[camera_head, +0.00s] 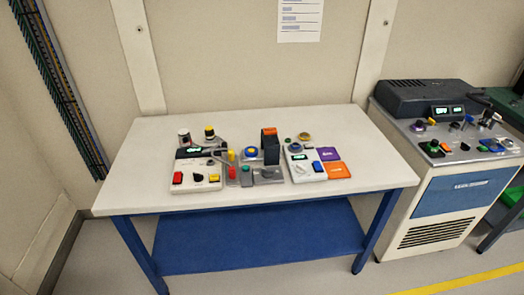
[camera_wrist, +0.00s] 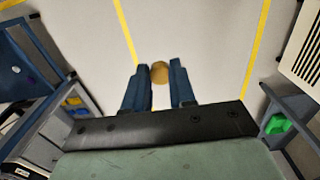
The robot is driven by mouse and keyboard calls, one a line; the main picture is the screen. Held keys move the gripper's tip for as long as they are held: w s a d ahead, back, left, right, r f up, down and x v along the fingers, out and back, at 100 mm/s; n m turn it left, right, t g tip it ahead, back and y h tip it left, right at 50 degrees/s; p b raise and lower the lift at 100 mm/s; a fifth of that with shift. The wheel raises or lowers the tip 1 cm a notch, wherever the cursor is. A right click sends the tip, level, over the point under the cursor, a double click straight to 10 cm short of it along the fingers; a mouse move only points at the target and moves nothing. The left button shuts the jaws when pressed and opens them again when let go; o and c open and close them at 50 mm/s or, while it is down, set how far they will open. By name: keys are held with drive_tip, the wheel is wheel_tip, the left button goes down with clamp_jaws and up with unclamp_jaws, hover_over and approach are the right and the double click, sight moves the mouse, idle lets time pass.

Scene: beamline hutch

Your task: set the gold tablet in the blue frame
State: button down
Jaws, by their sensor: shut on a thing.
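My gripper (camera_wrist: 159,67) shows in the wrist view, its two blue fingers closed on a small round gold-tan piece, the gold tablet (camera_wrist: 159,73). The tablet is held near the fingertips, with pale floor far below it. My gripper does not show in the head view. In the head view a small blue round item (camera_head: 250,153) sits among the devices on the white table. It is too small to tell whether it is the blue frame. I cannot make out the blue frame for certain in either view.
The white table (camera_head: 130,190) carries a cluster of control boxes (camera_head: 197,178), a dark upright block (camera_head: 269,146), and purple (camera_head: 329,154) and orange (camera_head: 336,170) cards. Its left and right ends are bare. A console cabinet (camera_head: 440,200) stands to the right.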

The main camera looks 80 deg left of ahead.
idle(0.5)
drive_tip(key=s+a+n, duration=0.3)
drive_tip(key=s+a, duration=0.2)
drive_tip(key=a, duration=1.1)
drive_tip(key=s+a+r+n, duration=0.1)
drive_tip(key=s+a+n, duration=0.3)
drive_tip(key=a, duration=1.2)
drive_tip(key=s+a+n, duration=0.2)
drive_tip(key=s+a, duration=0.4)
drive_tip(key=a, duration=1.1)
drive_tip(key=s+a+r+n, duration=0.3)
drive_tip(key=s+a+n, duration=0.2)
drive_tip(key=s+a, duration=1.85)
drive_tip(key=s+a+r+n, duration=0.3)
drive_tip(key=s+a+n, duration=0.1)
drive_tip(key=s+a, duration=1.9)
drive_tip(key=s+a+r, duration=0.1)
drive_tip(key=s+a, duration=0.1)
drive_tip(key=a, duration=0.8)
drive_tip(key=shift+s+a+r, duration=0.25)
drive_tip(key=shift+s+a, duration=0.05)
drive_tip(key=shift+s, duration=0.05)
drive_tip(key=shift+f, duration=0.1)
drive_tip(key=shift+f, duration=3.25)
